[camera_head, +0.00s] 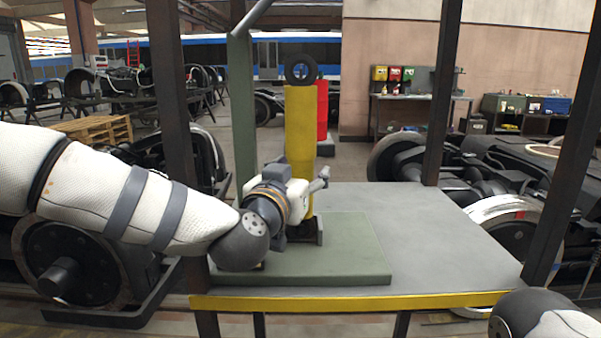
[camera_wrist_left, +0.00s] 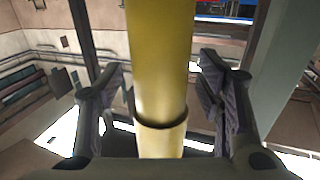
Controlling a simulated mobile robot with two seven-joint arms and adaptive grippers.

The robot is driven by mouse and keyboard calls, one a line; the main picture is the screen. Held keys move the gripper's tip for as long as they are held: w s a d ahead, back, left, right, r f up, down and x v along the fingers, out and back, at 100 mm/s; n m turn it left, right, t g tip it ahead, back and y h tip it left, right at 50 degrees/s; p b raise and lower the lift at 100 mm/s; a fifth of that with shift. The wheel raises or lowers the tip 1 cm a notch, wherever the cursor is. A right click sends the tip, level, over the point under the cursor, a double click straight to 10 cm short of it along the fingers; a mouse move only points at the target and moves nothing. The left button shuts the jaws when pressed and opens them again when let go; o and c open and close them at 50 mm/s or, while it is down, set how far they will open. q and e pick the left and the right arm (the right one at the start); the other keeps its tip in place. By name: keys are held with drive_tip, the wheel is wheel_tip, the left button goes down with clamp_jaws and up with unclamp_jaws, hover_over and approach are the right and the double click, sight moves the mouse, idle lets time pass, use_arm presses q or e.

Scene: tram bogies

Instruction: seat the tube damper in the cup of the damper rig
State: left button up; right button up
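The tube damper (camera_head: 301,115) is a yellow tube with a dark ring eye at its top, standing upright in the head view. Its lower end meets the small dark cup (camera_head: 318,232) on the damper rig's green base plate (camera_head: 350,262); how deep it sits is hidden by my gripper and the cup wall. My left gripper (camera_head: 318,187) is at the tube's lower half. In the left wrist view the yellow tube (camera_wrist_left: 160,60) passes between its spread fingers, with a gap on each side. My right gripper is out of view.
The rig's green post (camera_head: 242,110) rises left of the tube, with a slanted bar on top. The grey table (camera_head: 430,240) has a yellow front edge and clear room on the right. Dark uprights (camera_head: 442,90) stand around it. Bogies stand on both sides.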

use_arm(q)
drive_tip(key=shift+s+r, duration=0.25)
drive_tip(key=p+v, duration=0.1)
drive_tip(key=v, duration=1)
drive_tip(key=shift+s+p, duration=0.2)
drive_tip(key=shift+p, duration=0.15)
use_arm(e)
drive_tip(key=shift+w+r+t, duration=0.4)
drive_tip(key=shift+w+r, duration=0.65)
use_arm(q)
drive_tip(key=shift+a+f, duration=0.1)
drive_tip(key=shift+a, duration=0.05)
